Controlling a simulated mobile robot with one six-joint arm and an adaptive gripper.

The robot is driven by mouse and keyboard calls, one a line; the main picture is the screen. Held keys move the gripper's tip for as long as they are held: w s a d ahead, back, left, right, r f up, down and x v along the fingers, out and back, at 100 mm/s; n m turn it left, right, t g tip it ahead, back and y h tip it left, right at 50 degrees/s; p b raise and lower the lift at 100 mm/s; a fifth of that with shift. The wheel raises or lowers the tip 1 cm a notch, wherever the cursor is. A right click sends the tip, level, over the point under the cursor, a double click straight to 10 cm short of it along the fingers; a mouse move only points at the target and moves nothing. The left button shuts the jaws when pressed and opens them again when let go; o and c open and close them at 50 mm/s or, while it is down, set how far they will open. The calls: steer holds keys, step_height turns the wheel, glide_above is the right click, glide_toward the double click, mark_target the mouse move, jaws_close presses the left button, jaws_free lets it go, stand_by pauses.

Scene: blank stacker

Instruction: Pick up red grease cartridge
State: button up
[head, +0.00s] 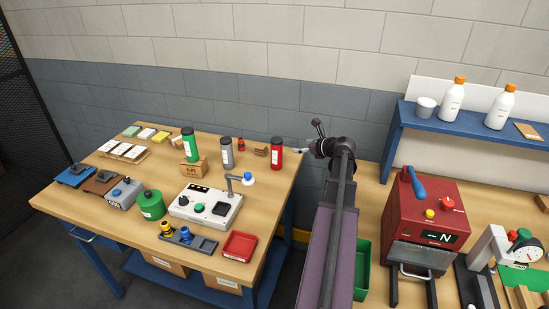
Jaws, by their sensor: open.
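The red grease cartridge (276,153) stands upright near the back right corner of the left workbench. It has a dark cap and a white label. My gripper (302,151) is just to the right of the cartridge, at about its upper part, with its fingers pointing left toward it. The gripper is open and looks empty. Its fingers are small in this view, and I cannot tell the exact gap to the cartridge.
A small wooden block (262,151) lies close left of the red cartridge. A white control box (205,206) and red tray (239,246) are in front.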

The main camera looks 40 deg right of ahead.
mark_target(281, 146)
steer(key=shift+w+d+f+b, duration=0.1)
steer(key=shift+w+f+b, duration=0.25)
steer(key=shift+f, duration=0.25)
steer(key=shift+w, duration=0.15)
steer(key=b+x, duration=0.3)
steer(key=x, duration=0.4)
steer(key=shift+f, duration=0.25)
steer(key=shift+w+f, duration=0.1)
steer(key=shift+w, duration=0.5)
